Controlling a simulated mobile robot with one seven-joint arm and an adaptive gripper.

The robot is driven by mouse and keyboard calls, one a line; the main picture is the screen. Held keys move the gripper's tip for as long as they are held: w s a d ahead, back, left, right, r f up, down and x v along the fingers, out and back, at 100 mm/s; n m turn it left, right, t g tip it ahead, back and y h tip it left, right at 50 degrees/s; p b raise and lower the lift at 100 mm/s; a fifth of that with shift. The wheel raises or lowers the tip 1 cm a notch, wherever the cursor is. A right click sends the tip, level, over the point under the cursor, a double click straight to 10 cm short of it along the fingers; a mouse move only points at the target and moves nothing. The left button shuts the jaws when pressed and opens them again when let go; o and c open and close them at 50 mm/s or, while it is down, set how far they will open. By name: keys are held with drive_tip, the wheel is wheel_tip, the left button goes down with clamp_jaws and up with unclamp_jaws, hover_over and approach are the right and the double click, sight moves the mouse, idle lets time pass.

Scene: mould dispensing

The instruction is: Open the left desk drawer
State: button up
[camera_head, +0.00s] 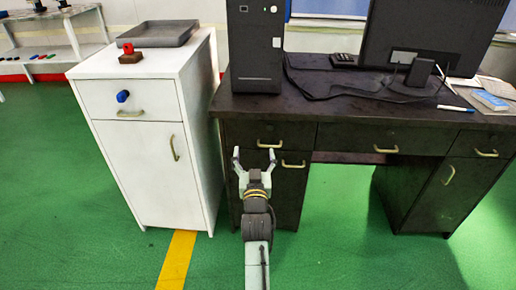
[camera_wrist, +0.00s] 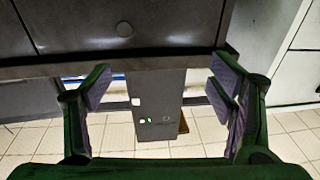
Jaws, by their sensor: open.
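The left desk drawer (camera_head: 240,133) is the dark front under the left end of the desktop, and it looks closed. Its pale bow handle (camera_head: 269,145) is in the head view. My gripper (camera_head: 254,155) is open and empty in front of the desk's left pedestal, with its fingertips slightly below and left of this handle. Contact cannot be told. In the wrist view, my gripper (camera_wrist: 158,85) has its two fingers wide apart with nothing between them. No handle shows in the wrist view.
A white cabinet (camera_head: 146,166) stands close left of the desk, with a blue knob-like object (camera_head: 123,96) at its drawer. Another handle (camera_head: 293,164) sits lower right of the left drawer's. A computer tower (camera_head: 256,50) stands on the desktop. Green floor (camera_head: 340,240) in front is clear.

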drive_tip(key=d+f+m+g+h, duration=0.1)
drive_tip(key=d+f+h, duration=0.1)
drive_tip(key=d+f, duration=0.3)
drive_tip(key=w+p, duration=0.1)
drive_tip(key=w, duration=0.9)
drive_tip(key=shift+w+a+f, duration=0.3)
drive_tip(key=shift+f, duration=0.1)
drive_tip(key=shift+c, duration=0.6)
drive_tip(key=c, duration=1.2)
